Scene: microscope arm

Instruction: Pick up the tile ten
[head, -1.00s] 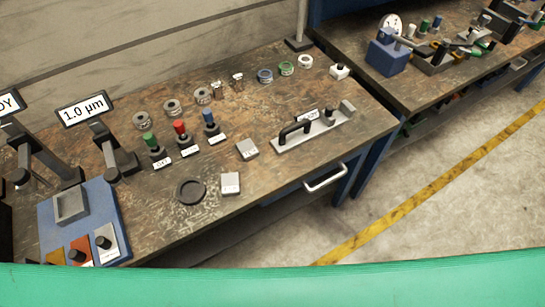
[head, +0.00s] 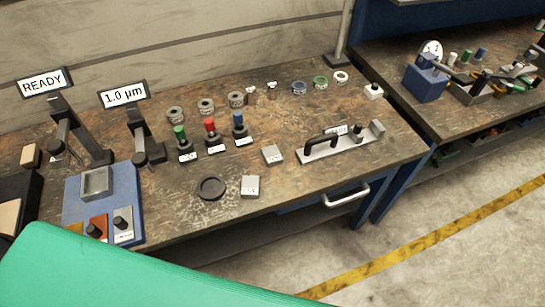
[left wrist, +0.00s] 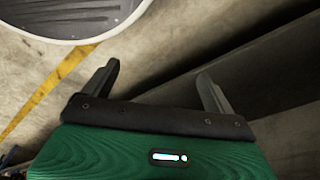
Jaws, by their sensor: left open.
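Two small grey square tiles lie on the worn workbench (head: 330,180) in the head view. One tile (head: 250,186) is near the front edge, right of a black ring. The other tile (head: 272,154) is a little farther back. Both carry small marks, too small to read, so I cannot tell which is the ten. My left gripper (left wrist: 158,75) shows in the left wrist view, its two dark fingers spread and empty over floor, away from the tiles. It does not show in the head view. My right gripper is in neither view.
A black ring (head: 211,188) lies beside the front tile. A bar with a black handle (head: 320,148) lies to the right. Green, red and blue-topped posts (head: 210,135) stand behind. A blue base (head: 130,205) is at the left. A drawer handle (head: 346,195) sticks out in front.

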